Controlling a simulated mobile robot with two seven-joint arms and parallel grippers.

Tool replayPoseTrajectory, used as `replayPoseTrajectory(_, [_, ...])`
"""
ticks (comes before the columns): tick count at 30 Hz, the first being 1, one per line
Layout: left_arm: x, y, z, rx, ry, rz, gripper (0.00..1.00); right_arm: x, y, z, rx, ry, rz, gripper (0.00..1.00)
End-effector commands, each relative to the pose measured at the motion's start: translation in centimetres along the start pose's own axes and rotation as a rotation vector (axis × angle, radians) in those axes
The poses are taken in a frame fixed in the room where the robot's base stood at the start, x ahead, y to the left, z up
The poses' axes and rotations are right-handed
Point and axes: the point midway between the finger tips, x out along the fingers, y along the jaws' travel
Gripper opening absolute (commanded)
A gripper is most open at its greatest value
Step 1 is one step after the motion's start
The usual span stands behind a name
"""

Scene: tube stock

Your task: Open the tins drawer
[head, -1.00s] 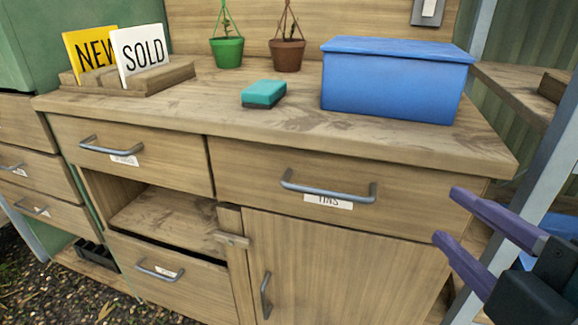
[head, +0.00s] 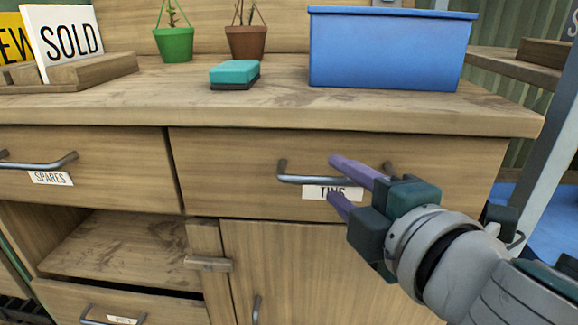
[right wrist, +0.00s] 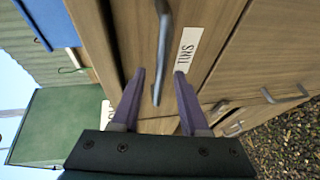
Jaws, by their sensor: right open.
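The tins drawer (head: 235,165) is shut, at the upper right of the wooden bench. Its grey bar handle (head: 303,179) runs across the front above a white TINS label (head: 330,192). My right gripper (head: 334,180) is open in front of the handle and hides its right part. In the right wrist view the handle (right wrist: 162,45) runs between the two purple fingers of the gripper (right wrist: 158,82), and the TINS label (right wrist: 187,50) lies beside it. I cannot tell whether the fingers touch the handle. My left gripper is not in view.
On the bench top stand a blue box (head: 390,50), a teal sponge (head: 234,73), two plant pots and a SOLD sign (head: 62,38). The spares drawer (head: 100,160) is at left. A cupboard door (head: 310,265) is below the tins drawer.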

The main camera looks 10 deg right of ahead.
Motion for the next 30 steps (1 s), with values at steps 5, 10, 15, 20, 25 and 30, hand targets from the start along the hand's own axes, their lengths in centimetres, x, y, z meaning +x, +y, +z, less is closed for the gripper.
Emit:
replayPoseTrajectory(5, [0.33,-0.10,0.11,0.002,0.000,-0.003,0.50,1.23,-0.03,-0.04,0.001,0.001,0.000,0.45])
replayPoseTrajectory(10, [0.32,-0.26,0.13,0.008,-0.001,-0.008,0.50,1.38,0.00,-0.03,0.001,0.001,-0.001,0.45])
replayPoseTrajectory(15, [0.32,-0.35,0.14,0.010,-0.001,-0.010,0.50,1.35,0.00,-0.03,0.001,0.001,-0.001,0.38])
replayPoseTrajectory(20, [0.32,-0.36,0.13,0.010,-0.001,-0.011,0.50,1.34,0.00,-0.03,0.001,0.001,-0.001,0.20])
replayPoseTrajectory(25, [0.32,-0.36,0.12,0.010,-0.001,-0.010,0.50,1.34,0.00,-0.02,0.001,0.001,-0.001,0.01])
replayPoseTrajectory(30, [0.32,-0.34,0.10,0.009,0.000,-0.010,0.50,1.33,-0.01,-0.02,0.001,0.001,-0.001,0.00])
